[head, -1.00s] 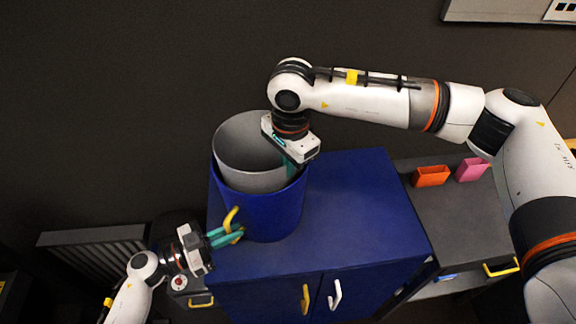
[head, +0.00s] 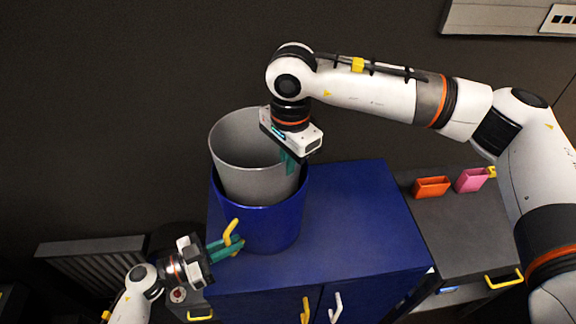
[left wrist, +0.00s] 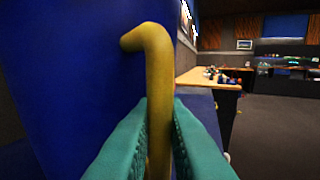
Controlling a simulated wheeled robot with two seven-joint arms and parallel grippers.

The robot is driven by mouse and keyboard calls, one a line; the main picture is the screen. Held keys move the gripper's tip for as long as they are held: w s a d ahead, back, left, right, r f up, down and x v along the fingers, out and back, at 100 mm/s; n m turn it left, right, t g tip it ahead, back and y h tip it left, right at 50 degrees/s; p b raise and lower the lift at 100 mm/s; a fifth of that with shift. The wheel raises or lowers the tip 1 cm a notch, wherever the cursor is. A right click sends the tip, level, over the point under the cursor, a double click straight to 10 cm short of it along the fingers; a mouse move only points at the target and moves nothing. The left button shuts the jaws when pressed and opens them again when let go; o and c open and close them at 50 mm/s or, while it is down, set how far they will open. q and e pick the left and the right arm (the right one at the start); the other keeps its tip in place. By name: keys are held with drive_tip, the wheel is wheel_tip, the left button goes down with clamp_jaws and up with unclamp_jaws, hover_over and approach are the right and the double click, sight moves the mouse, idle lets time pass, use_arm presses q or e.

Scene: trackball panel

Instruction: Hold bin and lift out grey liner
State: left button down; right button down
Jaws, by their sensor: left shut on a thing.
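The blue bin (head: 268,226) stands on the blue cabinet top, with a yellow handle (head: 232,230) on its front left side. The grey liner (head: 245,180) sits partly inside the bin, its upper part well above the bin's rim. My left gripper (head: 236,246) is shut on the yellow handle; the left wrist view shows the teal fingers on both sides of the handle (left wrist: 157,80). My right gripper (head: 290,162) is at the liner's right rim, pointing down, with a teal finger against the wall. The other finger is hidden, so its grip is not clear.
The blue cabinet (head: 365,225) has free top space right of the bin. An orange container (head: 431,187) and a pink container (head: 471,180) stand on a grey surface farther right. A dark wall is behind.

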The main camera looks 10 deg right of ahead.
use_arm(q)
drive_tip(key=c, duration=1.4)
unclamp_jaws()
drive_tip(key=shift+o, duration=0.2)
drive_tip(key=v, duration=1.2)
drive_tip(key=o, duration=0.3)
